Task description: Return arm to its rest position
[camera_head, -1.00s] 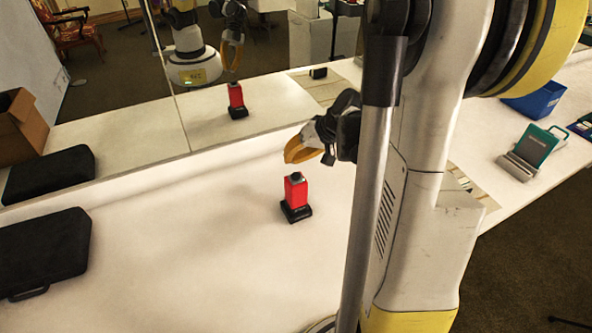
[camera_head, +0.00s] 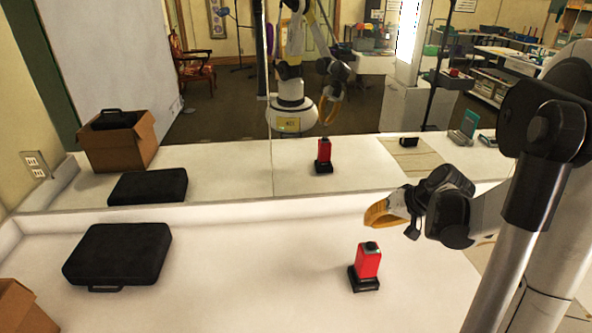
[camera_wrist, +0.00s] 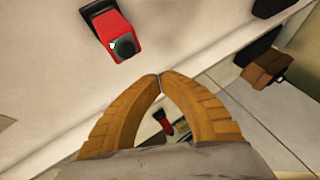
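My gripper (camera_head: 376,216) is at the right of the head view, raised above the white table. Its two orange fingers meet at the tips in the wrist view (camera_wrist: 160,76), with nothing held between them. A red block-shaped object (camera_head: 368,261) with a dark top stands upright on a black base (camera_head: 364,281), just below my gripper in the head view and apart from it. The red object also shows at the upper left of the wrist view (camera_wrist: 121,40), beyond the fingertips.
A black case (camera_head: 118,254) lies on the white table (camera_head: 250,285) at left. A cardboard box (camera_head: 24,310) is cut off at the lower left. A mirror behind the table reflects the red object, the case and my arm. The table's middle is clear.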

